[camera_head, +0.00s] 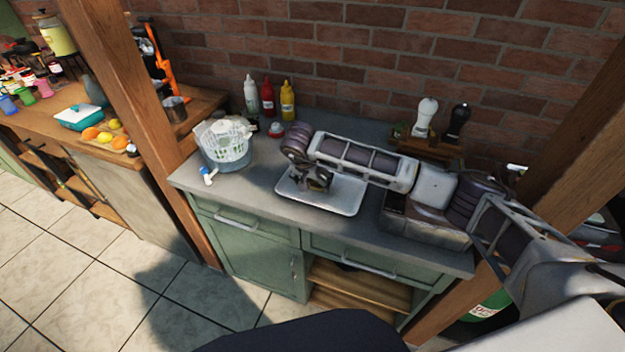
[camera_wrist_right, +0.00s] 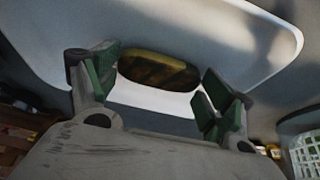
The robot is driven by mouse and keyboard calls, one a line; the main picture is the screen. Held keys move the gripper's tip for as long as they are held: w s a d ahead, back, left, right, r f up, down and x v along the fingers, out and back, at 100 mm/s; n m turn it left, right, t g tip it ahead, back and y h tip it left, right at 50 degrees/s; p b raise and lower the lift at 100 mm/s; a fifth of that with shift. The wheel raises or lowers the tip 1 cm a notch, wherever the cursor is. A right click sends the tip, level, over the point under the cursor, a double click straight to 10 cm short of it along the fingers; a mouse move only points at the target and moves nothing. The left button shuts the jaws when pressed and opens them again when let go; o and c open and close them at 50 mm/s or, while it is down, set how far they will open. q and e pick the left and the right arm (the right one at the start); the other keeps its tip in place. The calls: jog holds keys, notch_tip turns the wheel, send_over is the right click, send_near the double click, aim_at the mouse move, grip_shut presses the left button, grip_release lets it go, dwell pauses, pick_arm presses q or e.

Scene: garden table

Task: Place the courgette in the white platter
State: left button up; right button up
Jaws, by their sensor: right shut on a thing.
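The white platter (camera_head: 345,202) lies on the grey counter. Its pale rim and inside also fill much of the right wrist view (camera_wrist_right: 70,40). My right gripper (camera_head: 316,183) is over the left part of the platter, pointing down. In the right wrist view, the dark green-and-yellow courgette (camera_wrist_right: 158,70) lies between the two green-padded fingers of my right gripper (camera_wrist_right: 160,82), which is shut on it. The courgette is against the platter's background; I cannot tell whether it touches the surface. In the head view the gripper mostly hides the courgette. My left gripper is not in view.
A white basket (camera_head: 225,145) stands left of the platter, with a small blue-and-white item (camera_head: 208,175) in front. Sauce bottles (camera_head: 268,97) stand at the brick wall. Shakers on a wooden rack (camera_head: 430,150) stand at the back right. My arm spans the counter's right side.

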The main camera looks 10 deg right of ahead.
jog(key=shift+f, duration=0.1)
dwell(0.3)
jog(key=o, duration=1)
jog(key=shift+c, duration=0.2)
jog(key=b+v, duration=0.1)
jog(key=v, duration=1.1)
jog(key=shift+w, duration=0.1)
